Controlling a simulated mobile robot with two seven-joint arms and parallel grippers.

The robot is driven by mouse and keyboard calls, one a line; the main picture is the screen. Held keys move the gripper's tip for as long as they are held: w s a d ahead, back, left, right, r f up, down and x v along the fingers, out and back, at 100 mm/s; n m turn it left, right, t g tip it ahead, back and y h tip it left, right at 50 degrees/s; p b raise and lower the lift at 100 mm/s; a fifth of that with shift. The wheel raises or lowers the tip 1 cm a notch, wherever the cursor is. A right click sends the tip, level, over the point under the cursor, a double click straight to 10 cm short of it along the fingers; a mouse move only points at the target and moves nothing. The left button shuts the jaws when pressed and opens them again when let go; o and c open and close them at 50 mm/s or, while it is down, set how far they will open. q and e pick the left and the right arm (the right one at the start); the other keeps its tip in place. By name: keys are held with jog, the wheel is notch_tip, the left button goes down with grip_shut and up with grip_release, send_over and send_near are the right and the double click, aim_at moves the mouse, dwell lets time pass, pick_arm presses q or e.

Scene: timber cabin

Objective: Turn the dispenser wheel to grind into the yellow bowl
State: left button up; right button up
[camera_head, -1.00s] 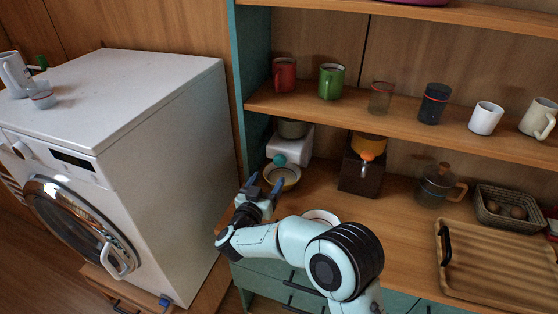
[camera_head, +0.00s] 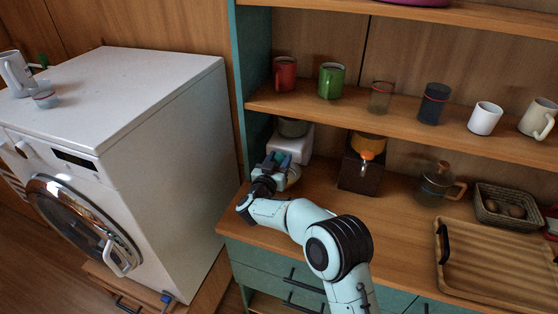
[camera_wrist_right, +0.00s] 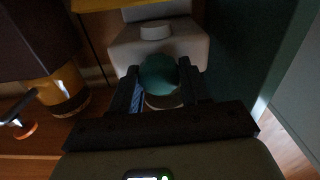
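The white dispenser (camera_head: 300,141) with a grey top stands on the counter in the left corner of the shelf unit. Its round teal wheel (camera_wrist_right: 158,75) faces me in the right wrist view. My right gripper (camera_head: 277,159) is at the dispenser's front, and its fingers (camera_wrist_right: 160,85) lie on either side of the wheel. I cannot tell whether both fingers touch it. A pale bowl (camera_head: 294,174) sits below the wheel, mostly hidden by the gripper. In the wrist view only part of its rim shows, and its contents are hidden. My left gripper is not in view.
A dark dispenser (camera_head: 362,165) with an orange top stands to the right. The teal side panel (camera_head: 254,75) is close on the left. A shelf with mugs (camera_head: 331,80) hangs above. A glass pot (camera_head: 437,184), basket (camera_head: 507,207) and wooden tray (camera_head: 490,262) are farther right.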

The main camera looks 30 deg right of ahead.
jog(key=c, duration=0.4)
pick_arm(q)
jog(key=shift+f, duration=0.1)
pick_arm(e)
jog(key=m+b, duration=0.3)
jog(key=shift+s+f+m, duration=0.1)
jog(key=shift+f+m, duration=0.05)
jog(key=shift+m, duration=0.25)
jog(key=m+b, duration=0.3)
jog(key=m, duration=0.1)
pick_arm(q)
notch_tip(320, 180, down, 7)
jog(key=b, duration=0.2)
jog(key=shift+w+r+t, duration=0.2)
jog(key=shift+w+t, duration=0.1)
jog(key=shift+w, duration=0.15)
pick_arm(e)
jog(key=shift+m, duration=1)
jog(key=o, duration=1)
